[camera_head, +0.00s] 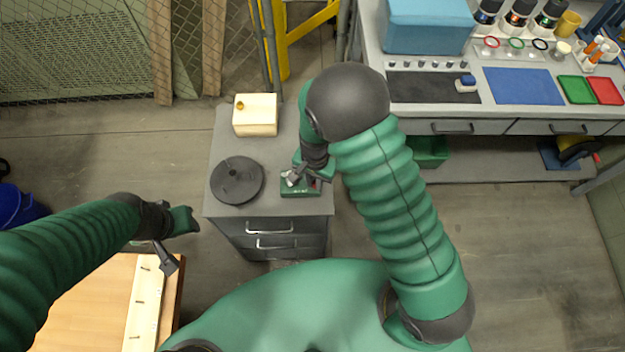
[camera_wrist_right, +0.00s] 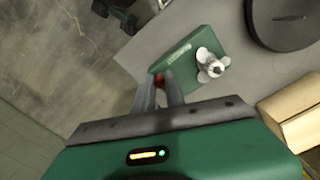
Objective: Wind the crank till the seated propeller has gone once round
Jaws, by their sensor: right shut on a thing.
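The green thruster unit (camera_wrist_right: 190,57) sits on the grey cabinet top, with the pale metal propeller (camera_wrist_right: 212,68) seated on it. The unit also shows in the head view (camera_head: 301,190), partly under my right gripper, with the propeller (camera_head: 290,180) at its left. My right gripper (camera_wrist_right: 161,88) is shut on the crank's red knob (camera_wrist_right: 158,79) beside the unit; the fingers hide most of the crank. In the head view my right gripper (camera_head: 318,178) is over the unit's right side. My left gripper (camera_head: 168,262) hangs away at the left, above a wooden bench; its fingers are unclear.
A dark round disc (camera_head: 237,180) lies left of the unit on the cabinet (camera_head: 222,132), and a cream box (camera_head: 255,115) stands behind. A workbench (camera_head: 440,106) with a blue box (camera_head: 427,25) is at the right. Open floor lies left of the cabinet.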

